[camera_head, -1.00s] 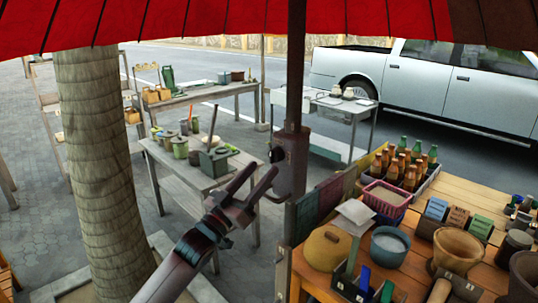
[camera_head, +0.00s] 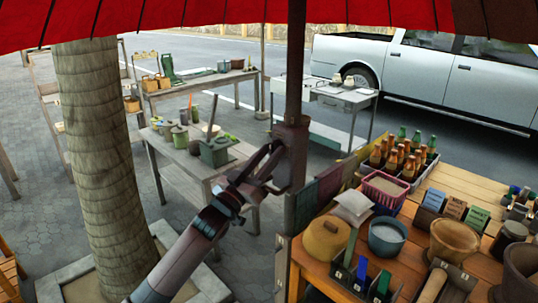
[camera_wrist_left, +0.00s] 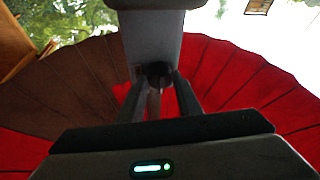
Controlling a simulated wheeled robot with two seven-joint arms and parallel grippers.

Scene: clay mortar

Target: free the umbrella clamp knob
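The umbrella pole (camera_head: 295,75) stands upright in the middle of the head view, under the red canopy (camera_head: 190,18). The dark clamp (camera_head: 291,150) sits on the pole. The clamp knob (camera_wrist_left: 157,70) is a small dark round part on the grey clamp body (camera_wrist_left: 153,35) in the left wrist view. My left gripper (camera_head: 270,165) reaches the clamp from the left. Its two fingers (camera_wrist_left: 158,80) are apart, with the knob between their tips. I cannot tell whether they touch it. In the head view the knob is hidden by the fingers. My right gripper is out of view.
A wooden table (camera_head: 478,180) at the right holds pots, bottles and a pink basket (camera_head: 384,188), close to the pole. A palm trunk (camera_head: 100,150) stands at the left. A grey table with pots (camera_head: 180,180) stands behind my left arm.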

